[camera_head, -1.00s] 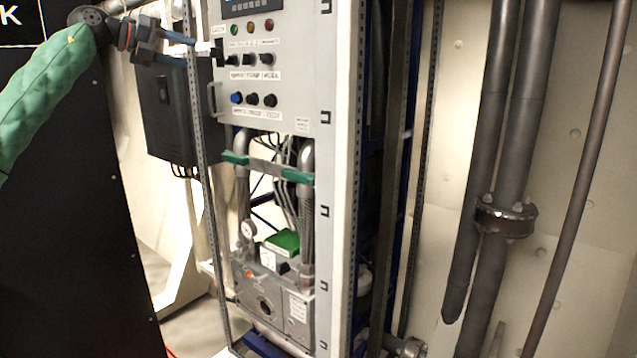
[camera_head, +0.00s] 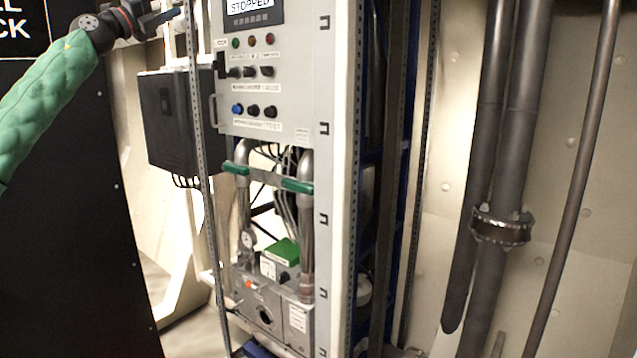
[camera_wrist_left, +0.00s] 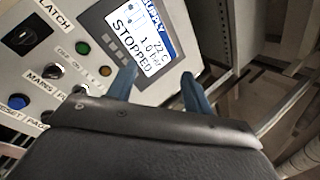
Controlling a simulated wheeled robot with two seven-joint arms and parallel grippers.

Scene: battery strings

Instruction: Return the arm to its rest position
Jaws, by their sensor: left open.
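My left arm, in a green sleeve, comes in at the upper left of the head view. Its gripper (camera_head: 172,14) is at the top edge, left of the grey control panel (camera_head: 290,95) and apart from it. In the left wrist view the two blue fingers (camera_wrist_left: 160,90) are spread with nothing between them. Beyond them is the panel's display (camera_wrist_left: 145,35), which reads "STOPPED". My right gripper is in neither view.
A black box (camera_head: 175,120) hangs behind a perforated post (camera_head: 201,150) left of the panel. Pipes, a gauge and a green block (camera_head: 283,250) sit below. A dark panel (camera_head: 70,240) stands at left. Thick vertical pipes (camera_head: 492,150) run along the right wall.

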